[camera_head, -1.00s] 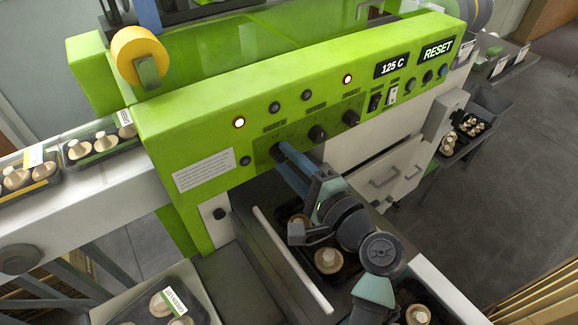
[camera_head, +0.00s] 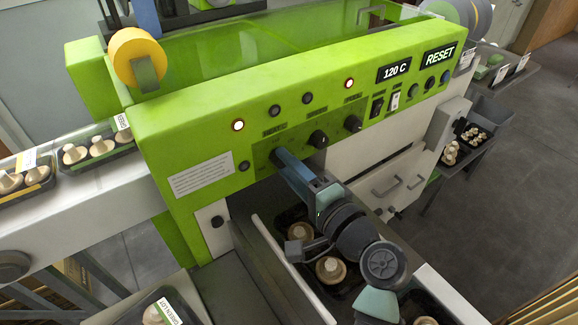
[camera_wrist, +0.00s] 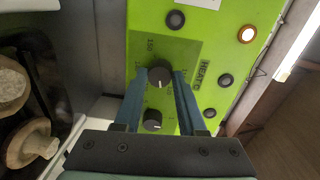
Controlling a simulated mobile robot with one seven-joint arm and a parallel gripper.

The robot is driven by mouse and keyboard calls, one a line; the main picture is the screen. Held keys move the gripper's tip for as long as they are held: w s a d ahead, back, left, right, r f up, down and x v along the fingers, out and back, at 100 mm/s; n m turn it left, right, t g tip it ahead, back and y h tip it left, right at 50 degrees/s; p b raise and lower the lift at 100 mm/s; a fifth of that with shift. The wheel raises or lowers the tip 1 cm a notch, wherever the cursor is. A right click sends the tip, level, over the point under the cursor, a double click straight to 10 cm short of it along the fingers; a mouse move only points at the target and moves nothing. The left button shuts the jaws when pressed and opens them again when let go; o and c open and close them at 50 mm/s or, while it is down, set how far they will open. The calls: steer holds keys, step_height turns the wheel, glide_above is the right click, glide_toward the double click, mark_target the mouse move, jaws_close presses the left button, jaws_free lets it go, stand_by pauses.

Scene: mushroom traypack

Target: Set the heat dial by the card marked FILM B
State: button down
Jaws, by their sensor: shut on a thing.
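My gripper (camera_wrist: 160,74) is shut on the black heat dial (camera_wrist: 159,80), one finger on each side. The label HEAT C and a printed scale lie beside the dial in the wrist view, and a white pointer line shows on it. In the head view my gripper (camera_head: 279,156) reaches the leftmost knob position on the green panel and mostly hides the dial. The display (camera_head: 394,71) reads 120 C. Small white cards (camera_head: 500,75) stand at the far right shelf, too small to read. I cannot make out FILM B anywhere.
Two more black knobs (camera_head: 318,139) sit right of the dial. A RESET sign (camera_head: 439,55), switches and buttons are farther right. A text plate (camera_head: 202,176) is left. Mushroom packs (camera_head: 103,146) lie on the left conveyor, and a mushroom tray (camera_head: 331,270) lies below my arm.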

steer(key=shift+f, duration=0.1)
steer(key=shift+c, duration=2.4)
jaws_free()
steer(key=shift+s, duration=0.1)
steer(key=v, duration=1.3)
steer(key=shift+p, duration=0.3)
